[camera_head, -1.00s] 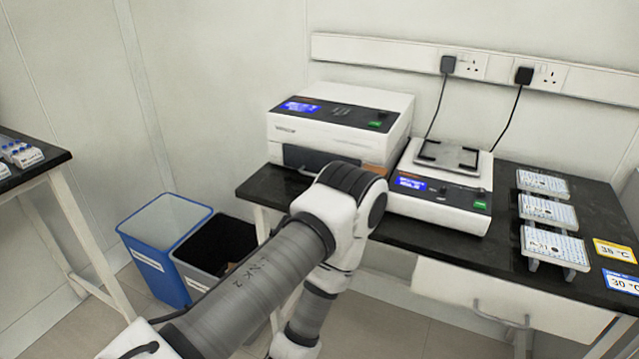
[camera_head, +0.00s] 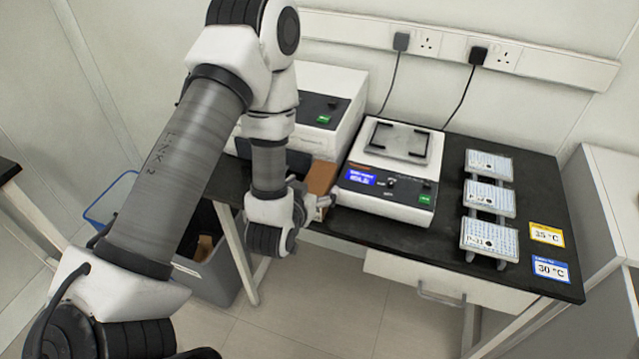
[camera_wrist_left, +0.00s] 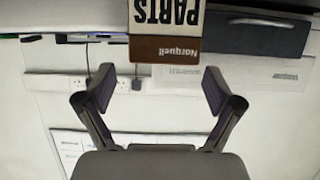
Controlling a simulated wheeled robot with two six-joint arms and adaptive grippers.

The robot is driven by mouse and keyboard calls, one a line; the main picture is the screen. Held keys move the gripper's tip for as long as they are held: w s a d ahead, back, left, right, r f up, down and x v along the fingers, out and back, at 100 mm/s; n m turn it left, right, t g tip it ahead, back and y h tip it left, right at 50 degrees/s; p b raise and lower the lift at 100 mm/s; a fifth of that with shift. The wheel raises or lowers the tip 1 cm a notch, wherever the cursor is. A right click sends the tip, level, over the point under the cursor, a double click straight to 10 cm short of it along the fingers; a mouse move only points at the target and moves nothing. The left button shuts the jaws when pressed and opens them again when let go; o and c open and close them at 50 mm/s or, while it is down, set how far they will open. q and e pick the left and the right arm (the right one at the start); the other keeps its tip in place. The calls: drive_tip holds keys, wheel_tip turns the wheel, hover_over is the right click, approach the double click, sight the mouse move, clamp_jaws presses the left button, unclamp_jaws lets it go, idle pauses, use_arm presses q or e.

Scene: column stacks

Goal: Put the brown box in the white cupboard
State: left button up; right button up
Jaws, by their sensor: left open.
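The brown box (camera_head: 321,177) is on the black bench at the front of the left white instrument, partly hidden by my left arm. In the left wrist view, which looks upside down, the box (camera_wrist_left: 165,48) shows a pale face reading "PARTS" and a brown band reading "Norquell". My left gripper (camera_head: 320,201) is in front of the box. In the wrist view its fingers (camera_wrist_left: 158,82) are spread and empty, with the box just beyond them, roughly centred. A white cabinet (camera_head: 603,205) stands at the right edge; I cannot tell whether it is the cupboard. My right gripper is not in view.
Several labelled plates on a rack (camera_head: 488,200) stand farther right. A dark handled panel (camera_wrist_left: 262,34) is beside the box. A grey bin (camera_head: 222,265) is below left.

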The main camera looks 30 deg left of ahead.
sight(318, 178)
use_arm(q)
drive_tip(key=p+x, duration=0.1)
drive_tip(key=x, duration=0.4)
drive_tip(key=shift+a+r+p, duration=0.15)
drive_tip(key=shift+p, duration=0.2)
drive_tip(key=shift+w+f, duration=0.2)
drive_tip(key=shift+w, duration=0.05)
drive_tip(key=c, duration=1.5)
